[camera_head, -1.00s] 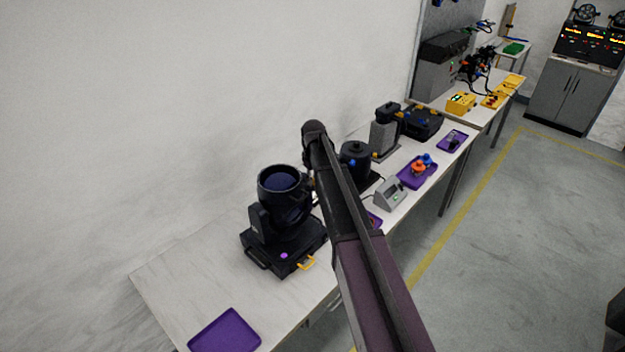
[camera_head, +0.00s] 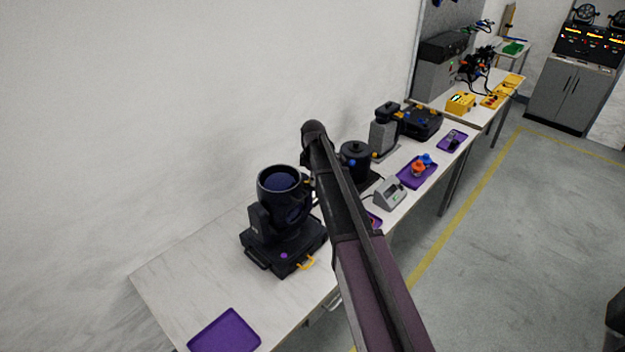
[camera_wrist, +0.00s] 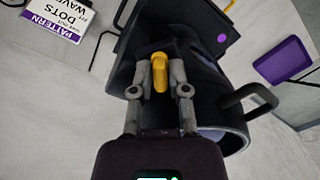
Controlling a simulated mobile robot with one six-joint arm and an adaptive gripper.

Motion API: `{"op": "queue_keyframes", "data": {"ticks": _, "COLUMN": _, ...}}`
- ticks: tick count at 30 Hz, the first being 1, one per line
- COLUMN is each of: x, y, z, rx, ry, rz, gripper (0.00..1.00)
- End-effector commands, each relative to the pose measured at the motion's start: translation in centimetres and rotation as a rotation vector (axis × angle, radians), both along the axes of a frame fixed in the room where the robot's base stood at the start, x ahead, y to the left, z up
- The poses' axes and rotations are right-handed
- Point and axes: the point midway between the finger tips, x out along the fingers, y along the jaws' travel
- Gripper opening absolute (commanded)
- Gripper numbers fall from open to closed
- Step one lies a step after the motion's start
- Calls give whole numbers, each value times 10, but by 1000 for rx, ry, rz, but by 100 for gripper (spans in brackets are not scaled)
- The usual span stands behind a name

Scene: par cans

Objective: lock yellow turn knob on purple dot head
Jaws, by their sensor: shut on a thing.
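The moving head light with the purple dot (camera_head: 284,255) on its base is black and stands on the near table; its round lens barrel (camera_head: 280,180) tilts upward. In the wrist view the purple dot (camera_wrist: 222,38) shows on the base at the upper right. The yellow turn knob (camera_wrist: 159,72) is on the side of the head. My gripper (camera_wrist: 160,80) is shut on the yellow knob, one finger on each side. In the head view my arm hides the knob and my gripper.
A purple tray (camera_head: 225,332) lies at the table's near end; it also shows in the wrist view (camera_wrist: 283,62). A black handle (camera_wrist: 248,97) juts beside the barrel. A white sign (camera_wrist: 58,20) stands at the upper left. Another black fixture (camera_head: 355,158) stands behind my arm.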

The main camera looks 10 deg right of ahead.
Motion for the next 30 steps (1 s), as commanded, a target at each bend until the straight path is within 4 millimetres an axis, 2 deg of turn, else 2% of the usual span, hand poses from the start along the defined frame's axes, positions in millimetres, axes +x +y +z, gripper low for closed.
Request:
{"op": "queue_keyframes", "data": {"ticks": 10, "x": -4, "y": 0, "z": -1, "rx": 1, "ry": 7, "rz": 257, "gripper": 0}}
{"op": "queue_keyframes", "data": {"ticks": 21, "x": -4, "y": 1, "z": -1, "rx": 2, "ry": 7, "rz": 302, "gripper": 0}}
{"op": "queue_keyframes", "data": {"ticks": 22, "x": -4, "y": 1, "z": -1, "rx": 2, "ry": 8, "rz": 301, "gripper": 30}}
{"op": "queue_keyframes", "data": {"ticks": 23, "x": -4, "y": 1, "z": -1, "rx": 2, "ry": 7, "rz": 301, "gripper": 37}}
{"op": "queue_keyframes", "data": {"ticks": 30, "x": -2, "y": 1, "z": 0, "rx": 1, "ry": 4, "rz": 300, "gripper": 37}}
